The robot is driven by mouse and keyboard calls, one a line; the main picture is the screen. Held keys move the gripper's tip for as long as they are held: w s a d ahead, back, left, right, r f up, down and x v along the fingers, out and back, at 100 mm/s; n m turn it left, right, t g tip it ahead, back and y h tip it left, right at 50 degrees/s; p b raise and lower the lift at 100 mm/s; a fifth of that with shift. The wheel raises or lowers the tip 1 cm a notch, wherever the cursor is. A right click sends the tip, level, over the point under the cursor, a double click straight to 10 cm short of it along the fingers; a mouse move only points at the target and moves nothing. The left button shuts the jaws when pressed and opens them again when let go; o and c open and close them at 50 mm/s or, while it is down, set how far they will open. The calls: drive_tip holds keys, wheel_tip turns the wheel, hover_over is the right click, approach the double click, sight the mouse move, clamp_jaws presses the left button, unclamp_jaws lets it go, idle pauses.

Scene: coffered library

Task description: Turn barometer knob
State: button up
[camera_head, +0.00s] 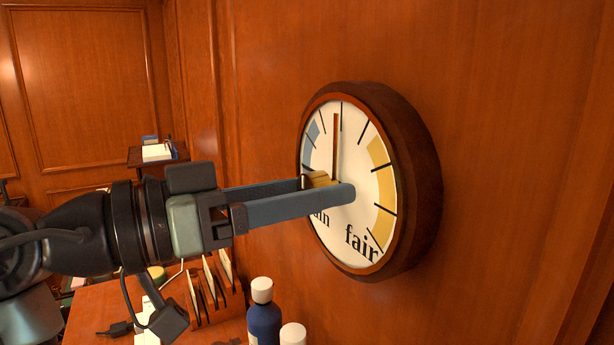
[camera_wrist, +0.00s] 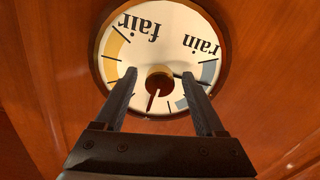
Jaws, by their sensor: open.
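The barometer (camera_head: 340,222) is a round dial in a dark wood frame on the panelled wall. Its white face has "fair" and "rain" lettering and yellow and blue bands. A brown hand points nearly straight up in the head view. In the wrist view (camera_wrist: 160,85) gaps show between knob and both fingers. The dial appears upside down there.
Below my arm is a wooden desk (camera_head: 90,305) with a letter rack (camera_head: 214,290), a blue bottle with a white cap (camera_head: 263,320) and another white cap (camera_head: 293,334). A small shelf (camera_head: 158,158) stands behind. The wall right of the dial is clear.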

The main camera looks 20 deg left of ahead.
drive_tip(key=shift+w+d, duration=0.1)
drive_tip(key=shift+w, duration=0.05)
clamp_jaws()
idle(0.4)
drive_tip(key=shift+n, duration=0.3)
